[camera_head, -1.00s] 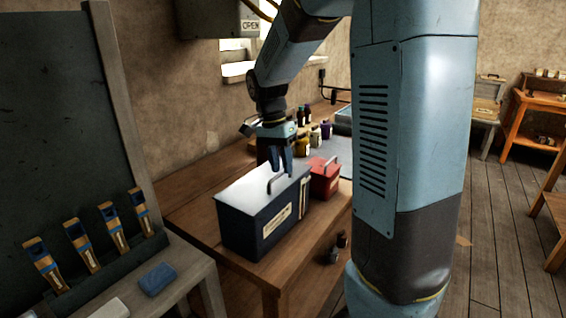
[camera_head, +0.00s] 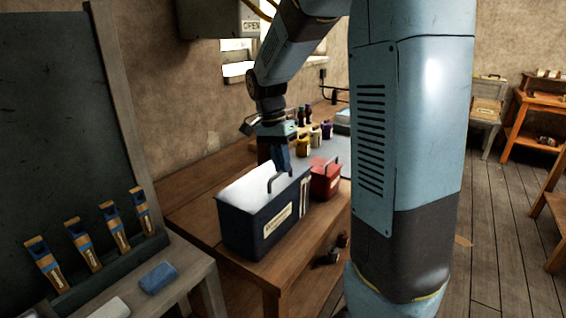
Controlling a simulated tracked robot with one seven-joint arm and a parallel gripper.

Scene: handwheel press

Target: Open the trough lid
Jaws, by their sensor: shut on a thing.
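The trough is a dark blue box (camera_head: 247,226) with a label on its front, standing on the wooden workbench. Its pale lid (camera_head: 245,192) lies flat across the top, and it looks closed. A grey bar handle (camera_head: 270,184) stands up at the lid's right side. My gripper (camera_head: 281,168) points down over the lid and is shut on the handle. The fingers hide part of the handle, so the exact contact is hard to see.
A smaller red box (camera_head: 325,182) stands close to the right of the blue one. Several bottles (camera_head: 318,135) stand behind. At left a small table (camera_head: 180,290) holds a blue block (camera_head: 158,277). Bare bench top (camera_head: 190,205) lies left of the blue box.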

